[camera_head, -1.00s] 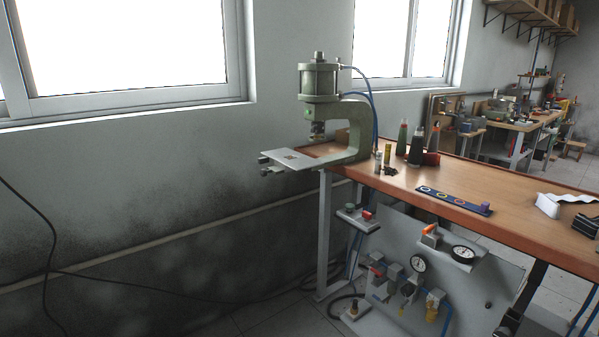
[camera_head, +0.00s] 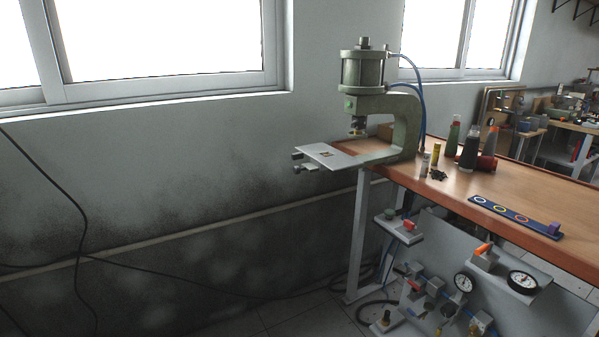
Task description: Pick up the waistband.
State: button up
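I see nothing in the current view that I can surely tell as the waistband. A dark blue strip (camera_head: 502,209) with several coloured rings and a purple block (camera_head: 555,229) at its right end lies on the wooden bench (camera_head: 561,197), near its front edge. I cannot tell whether this strip is cloth or a rigid gauge. The right part of the bench is outside the picture. My gripper is not in view.
A green pneumatic press (camera_head: 405,126) stands at the bench's left end, its plate (camera_head: 341,155) jutting out. Bottles (camera_head: 469,151) and small tubes (camera_head: 436,154) stand beside it. Black cables (camera_head: 79,222) run along the wall and floor at left.

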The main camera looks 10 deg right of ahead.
aim_at(552, 231)
jog(key=z, duration=0.5)
jog(key=i+j+z, duration=0.2)
jog(key=z, duration=0.2)
jog(key=i+j+z, duration=0.15)
jog(key=j+z, duration=0.3)
jog(key=i+j+z, duration=0.15)
jog(key=j+z, duration=0.25)
